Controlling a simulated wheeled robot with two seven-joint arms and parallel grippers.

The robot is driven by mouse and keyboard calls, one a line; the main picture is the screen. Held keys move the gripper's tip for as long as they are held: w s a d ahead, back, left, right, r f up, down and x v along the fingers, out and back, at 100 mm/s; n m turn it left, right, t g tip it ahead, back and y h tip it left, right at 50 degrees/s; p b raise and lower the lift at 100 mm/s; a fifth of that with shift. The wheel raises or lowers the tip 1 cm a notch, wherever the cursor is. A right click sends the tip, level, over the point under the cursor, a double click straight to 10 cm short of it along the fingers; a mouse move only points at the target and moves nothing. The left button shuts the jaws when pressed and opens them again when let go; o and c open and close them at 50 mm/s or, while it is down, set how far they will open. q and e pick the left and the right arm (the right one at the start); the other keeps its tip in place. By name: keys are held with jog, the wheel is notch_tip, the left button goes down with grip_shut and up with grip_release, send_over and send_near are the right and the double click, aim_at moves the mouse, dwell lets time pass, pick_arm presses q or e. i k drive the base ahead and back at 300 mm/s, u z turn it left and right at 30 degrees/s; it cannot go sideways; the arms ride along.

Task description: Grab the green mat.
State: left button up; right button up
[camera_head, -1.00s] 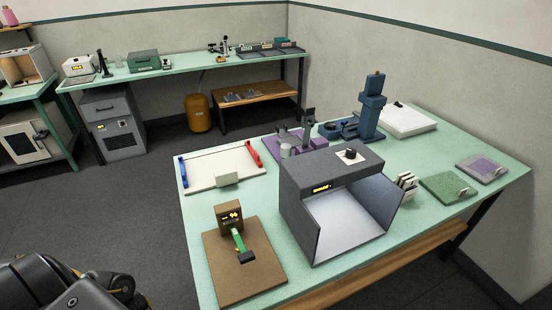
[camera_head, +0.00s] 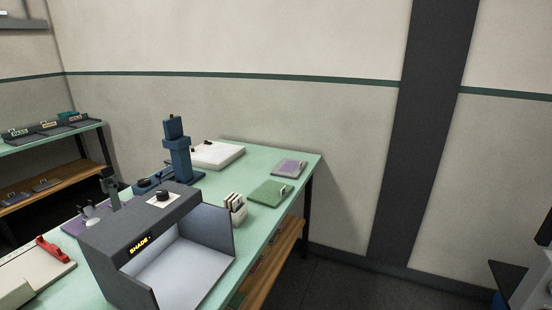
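The green mat (camera_head: 269,194) lies flat on the light green table, toward its right end. A small pale tag or clip stands on its right part.
A grey shade box (camera_head: 158,212) stands on the table (camera_head: 262,221) left of the mat. A small white rack (camera_head: 235,208) sits between them. A blue stand (camera_head: 177,150) and a white slab (camera_head: 216,154) are behind. Dark floor (camera_head: 340,285) is clear right of the table.

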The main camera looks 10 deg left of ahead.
aim_at(271, 194)
jog(key=z, duration=1.3)
jog(key=i, duration=3.3)
jog(key=u, duration=2.5)
